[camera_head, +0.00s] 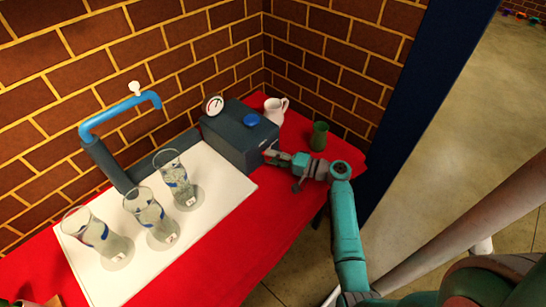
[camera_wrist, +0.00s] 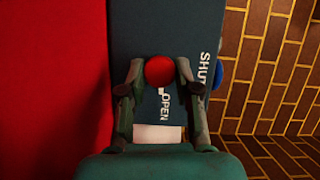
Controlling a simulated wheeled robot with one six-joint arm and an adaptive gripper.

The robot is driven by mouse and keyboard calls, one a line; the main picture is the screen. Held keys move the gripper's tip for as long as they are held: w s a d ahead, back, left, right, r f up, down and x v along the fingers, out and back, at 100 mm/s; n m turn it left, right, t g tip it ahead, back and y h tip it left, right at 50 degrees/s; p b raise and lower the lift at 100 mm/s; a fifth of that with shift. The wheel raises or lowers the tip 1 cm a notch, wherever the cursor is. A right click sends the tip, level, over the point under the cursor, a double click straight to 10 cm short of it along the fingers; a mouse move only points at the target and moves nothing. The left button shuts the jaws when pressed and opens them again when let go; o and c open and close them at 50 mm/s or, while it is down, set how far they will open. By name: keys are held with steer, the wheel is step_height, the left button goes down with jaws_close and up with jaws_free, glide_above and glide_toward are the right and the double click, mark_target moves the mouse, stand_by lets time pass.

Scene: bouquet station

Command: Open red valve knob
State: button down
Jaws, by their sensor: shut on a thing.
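The red valve knob (camera_wrist: 159,70) is round and sits on one face of a dark blue-grey box (camera_wrist: 133,25). In the head view the same box (camera_head: 232,146) stands on the table. The words OPEN and SHUT are printed in white on this face, beside and below the knob in the wrist view. My gripper (camera_wrist: 156,72) is closed around the knob, one finger on each side. In the head view my gripper (camera_head: 271,155) reaches the box's right-hand face, and the knob is hidden there.
The table has a red cloth (camera_head: 211,251) and a white mat (camera_head: 225,188) bearing several glass vases. A blue pipe (camera_head: 118,108) rises behind them. The box carries a gauge (camera_head: 213,105) and a blue knob (camera_head: 251,120). A white pitcher (camera_head: 275,110) and green cup (camera_head: 319,136) stand near my gripper.

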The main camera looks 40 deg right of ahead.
steer(key=shift+f+m, duration=0.1)
steer(key=shift+m, duration=0.6)
steer(key=c, duration=0.8)
jaws_free()
steer(key=shift+c, duration=0.2)
steer(key=shift+s, duration=0.1)
steer(key=v, duration=1.2)
steer(key=shift+f, duration=0.3)
steer(key=shift+d, duration=0.1)
